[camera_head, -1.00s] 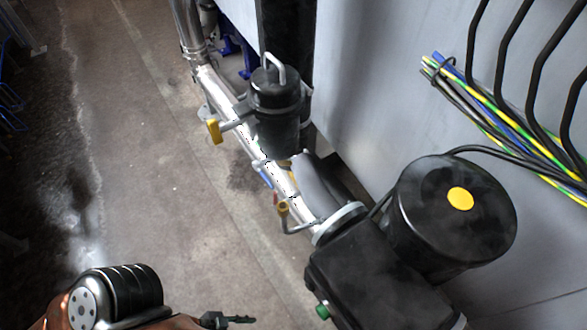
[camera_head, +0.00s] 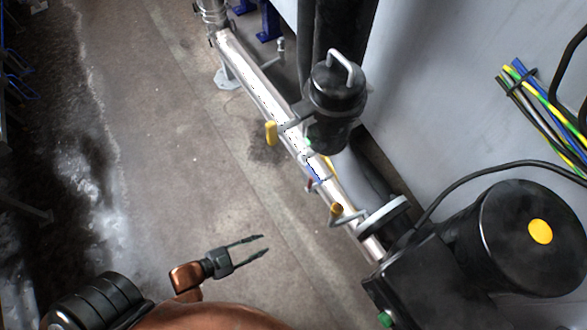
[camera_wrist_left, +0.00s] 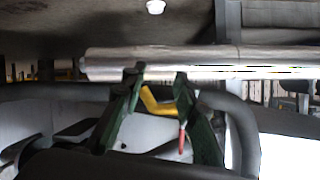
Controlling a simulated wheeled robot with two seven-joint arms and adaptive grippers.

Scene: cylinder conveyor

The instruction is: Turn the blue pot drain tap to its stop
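In the head view a small blue lever (camera_head: 315,173), probably the blue tap, lies against the bright pipe (camera_head: 262,88) below the black pot (camera_head: 335,95). It is too small for me to tell its angle or stop. My left gripper (camera_head: 266,244) is open and empty over the floor, to the left of the pipe and below the blue lever. The two fingers of this gripper (camera_wrist_left: 159,76) also show in the left wrist view, spread apart, with a yellow handle (camera_wrist_left: 156,104) seen between them. I cannot make out the blue lever there. My right gripper is out of view.
Yellow handles stand beside the pipe, one left of the pot (camera_head: 271,132) and one lower down (camera_head: 336,209). A small red part (camera_head: 309,185) sits by the blue lever. A large black motor (camera_head: 520,235) fills the lower right. The floor (camera_head: 170,150) at left is clear.

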